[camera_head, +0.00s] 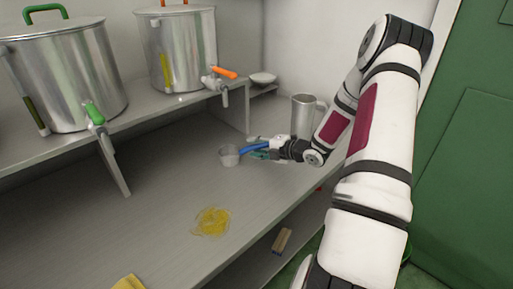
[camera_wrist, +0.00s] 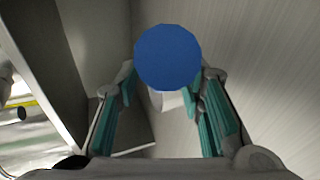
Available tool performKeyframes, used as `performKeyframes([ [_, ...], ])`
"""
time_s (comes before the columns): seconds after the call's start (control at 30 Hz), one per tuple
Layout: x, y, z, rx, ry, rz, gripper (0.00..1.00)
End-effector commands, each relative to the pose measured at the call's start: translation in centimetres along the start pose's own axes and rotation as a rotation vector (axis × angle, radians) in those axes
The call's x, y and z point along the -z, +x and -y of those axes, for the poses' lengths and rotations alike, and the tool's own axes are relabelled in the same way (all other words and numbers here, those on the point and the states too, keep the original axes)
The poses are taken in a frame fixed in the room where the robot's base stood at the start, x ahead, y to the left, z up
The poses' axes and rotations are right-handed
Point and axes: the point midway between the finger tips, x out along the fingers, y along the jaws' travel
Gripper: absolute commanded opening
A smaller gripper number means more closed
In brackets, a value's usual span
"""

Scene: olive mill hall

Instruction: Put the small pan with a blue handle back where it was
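The small pan (camera_head: 229,157) is a grey metal cup with a blue handle (camera_head: 254,148) pointing right. My gripper (camera_head: 265,151) is at the right end of that handle, with its teal finger pads on either side of it. In the wrist view the round blue handle end (camera_wrist: 168,57) sits between the two fingers and hides their tips. The fingers appear shut on the handle. The pan is over the grey worktop, and I cannot tell whether its bottom touches it. The pan's body is mostly hidden behind the handle end in the wrist view.
A metal jug (camera_head: 304,116) stands close behind my gripper. Two steel vats (camera_head: 66,78) (camera_head: 181,50) with taps stand on a raised shelf (camera_head: 150,112). A white bowl (camera_head: 263,77) is at the back. A yellow puddle (camera_head: 212,222) and yellow cloth (camera_head: 128,283) lie in front.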

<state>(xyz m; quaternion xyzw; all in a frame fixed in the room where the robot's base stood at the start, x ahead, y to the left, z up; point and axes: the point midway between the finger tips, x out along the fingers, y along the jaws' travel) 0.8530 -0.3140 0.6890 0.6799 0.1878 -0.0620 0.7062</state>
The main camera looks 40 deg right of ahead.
Motion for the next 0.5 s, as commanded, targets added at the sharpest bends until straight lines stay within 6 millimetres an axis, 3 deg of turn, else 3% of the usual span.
performKeyframes([
  [0.33,0.0,-0.2,-0.3,0.000,0.000,0.000,0.37],
  [0.5,-0.1,-2.6,-0.3,0.002,0.000,0.003,0.37],
])
